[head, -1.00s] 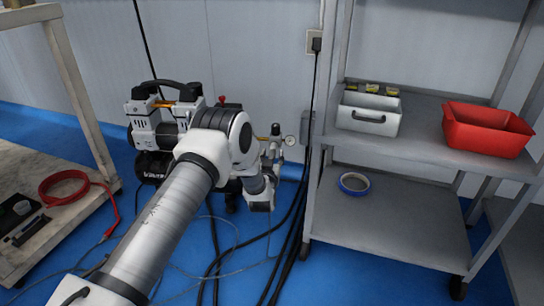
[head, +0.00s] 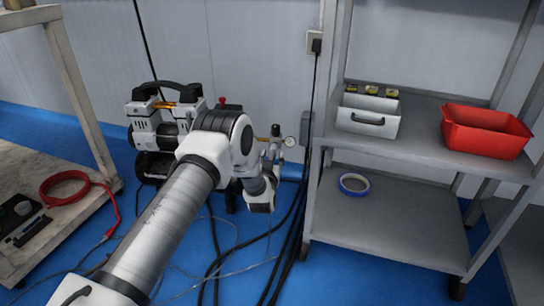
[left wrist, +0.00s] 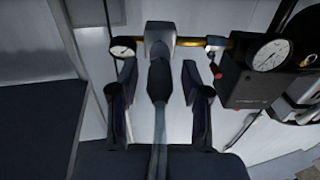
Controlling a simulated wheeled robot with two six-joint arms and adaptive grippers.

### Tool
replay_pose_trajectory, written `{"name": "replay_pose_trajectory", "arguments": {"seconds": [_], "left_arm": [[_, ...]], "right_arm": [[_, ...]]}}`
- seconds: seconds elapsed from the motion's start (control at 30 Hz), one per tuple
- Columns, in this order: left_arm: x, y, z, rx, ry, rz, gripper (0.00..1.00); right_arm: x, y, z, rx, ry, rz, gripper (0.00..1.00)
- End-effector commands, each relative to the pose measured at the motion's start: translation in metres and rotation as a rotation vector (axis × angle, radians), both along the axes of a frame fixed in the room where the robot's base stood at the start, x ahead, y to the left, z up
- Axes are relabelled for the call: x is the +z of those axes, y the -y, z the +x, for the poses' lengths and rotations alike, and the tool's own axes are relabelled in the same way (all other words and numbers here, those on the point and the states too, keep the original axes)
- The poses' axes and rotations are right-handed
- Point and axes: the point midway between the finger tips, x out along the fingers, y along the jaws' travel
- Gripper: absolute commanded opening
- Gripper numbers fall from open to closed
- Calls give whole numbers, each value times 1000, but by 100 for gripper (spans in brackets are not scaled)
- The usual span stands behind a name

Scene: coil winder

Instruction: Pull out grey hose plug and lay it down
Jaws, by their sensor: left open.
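In the left wrist view the grey hose plug (left wrist: 159,80) sits at a grey fitting (left wrist: 160,38) on a brass pipe, and a hose (left wrist: 160,135) runs from it toward me. My left gripper (left wrist: 158,77) is open, with one finger on each side of the plug and a visible gap on both sides. In the head view my left wrist (head: 259,195) is beside the compressor (head: 156,125), just below the pressure gauge (head: 289,141). The plug and fingertips cannot be made out there. My right gripper is not in view.
A grey shelf cart (head: 390,228) stands right, holding a white box (head: 368,121), a red bin (head: 486,136) and blue tape (head: 354,183). A worktable (head: 20,262) with a red hose (head: 66,188) is left. Black cables (head: 285,240) lie on the blue floor between.

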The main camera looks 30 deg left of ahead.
Motion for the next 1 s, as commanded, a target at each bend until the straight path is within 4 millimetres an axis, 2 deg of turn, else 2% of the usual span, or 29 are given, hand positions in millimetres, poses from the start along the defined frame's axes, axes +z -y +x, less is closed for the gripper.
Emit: {"name": "replay_pose_trajectory", "arguments": {"seconds": [0.13, 0.27, 0.57, 1.0], "left_arm": [[0, 0, 0, 0, 0, 0, 47], [0, 0, 0, 0, 0, 0, 1], [1, 1, -2, 0, 0, 0, 0], [1, 9, -18, 0, 0, 0, 0]], "right_arm": [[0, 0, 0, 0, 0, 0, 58], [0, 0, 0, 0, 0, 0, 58], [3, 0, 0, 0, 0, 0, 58], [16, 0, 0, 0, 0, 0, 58]]}}
